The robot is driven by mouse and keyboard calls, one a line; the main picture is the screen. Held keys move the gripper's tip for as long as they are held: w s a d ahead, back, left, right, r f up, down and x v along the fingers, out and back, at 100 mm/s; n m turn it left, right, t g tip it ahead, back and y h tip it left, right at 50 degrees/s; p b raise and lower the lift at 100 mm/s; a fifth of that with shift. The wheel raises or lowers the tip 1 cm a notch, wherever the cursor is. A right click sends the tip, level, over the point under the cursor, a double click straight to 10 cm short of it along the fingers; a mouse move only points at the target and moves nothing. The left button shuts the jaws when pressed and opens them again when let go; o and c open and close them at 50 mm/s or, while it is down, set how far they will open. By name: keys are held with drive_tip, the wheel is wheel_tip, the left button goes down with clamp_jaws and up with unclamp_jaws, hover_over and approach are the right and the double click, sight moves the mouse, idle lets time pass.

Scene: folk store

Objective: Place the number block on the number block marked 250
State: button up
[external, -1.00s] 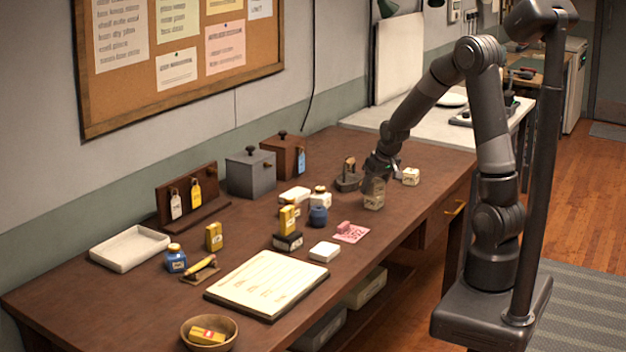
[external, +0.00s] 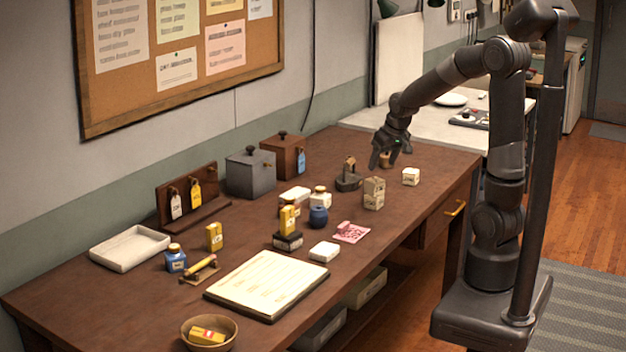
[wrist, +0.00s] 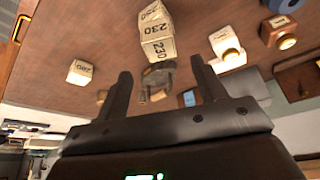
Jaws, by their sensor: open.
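Two pale number blocks (external: 374,193) stand stacked one on the other near the desk's right edge. In the wrist view the stack (wrist: 158,47) shows faces that seem to read 230, with a further number less clear at its far end. Another pale number block (external: 411,176) sits alone to the right; its number in the wrist view (wrist: 80,72) is too small to read surely. My gripper (external: 383,162) is open and empty, above the desk behind the stack and apart from it. In the wrist view, its spread fingers (wrist: 161,68) have no block between them.
A dark stamp-like object (external: 348,180) stands left of the stack. A small tan object (external: 386,160) is near my fingers. The desk right of the stack is mostly clear.

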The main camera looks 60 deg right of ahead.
drive_tip(key=s+a+r+n+y, duration=0.1)
drive_tip(key=s+a+r, duration=0.3)
drive_tip(key=s+a, duration=0.4)
drive_tip(key=s+a+r+n+t, duration=0.1)
drive_tip(key=s+a+r+n, duration=0.2)
drive_tip(key=s+a+r, duration=0.2)
drive_tip(key=s+a, duration=0.3)
drive_tip(key=s, duration=0.1)
drive_tip(key=shift+s+a+y, duration=0.3)
drive_tip(key=shift+s+y, duration=0.05)
drive_tip(key=shift+y, duration=0.05)
